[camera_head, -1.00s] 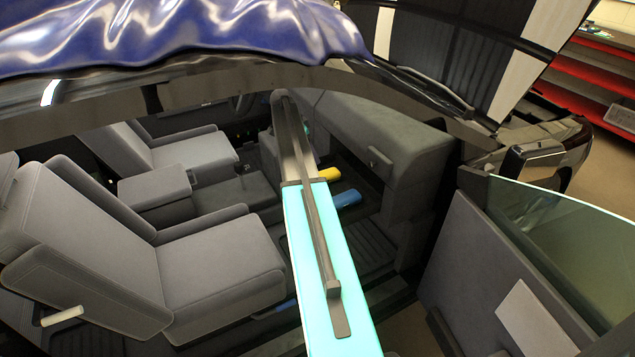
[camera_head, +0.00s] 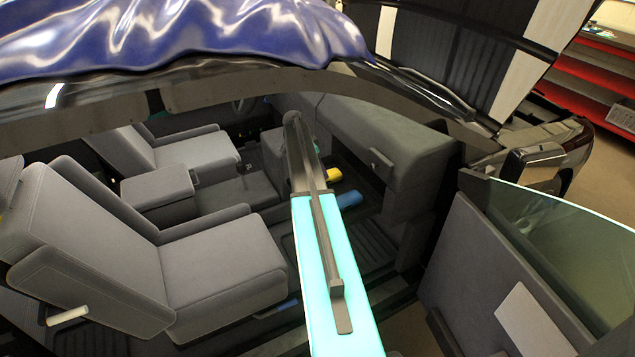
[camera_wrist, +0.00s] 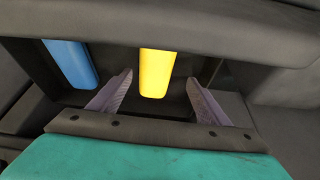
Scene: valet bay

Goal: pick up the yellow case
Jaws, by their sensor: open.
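My gripper (camera_wrist: 160,77) is open, with one finger on each side of the case and a gap on both sides. I cannot tell how deep the fingers reach along it. My gripper's fingers are hidden in that view.
A blue case (camera_wrist: 70,62) is left of the yellow one in the wrist view, close to the left finger; a blue piece (camera_head: 349,199) also shows in the head view. The dashboard (camera_head: 385,140) overhangs the footwell. Grey seats (camera_head: 215,262) stand left and the open door (camera_head: 510,270) right.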

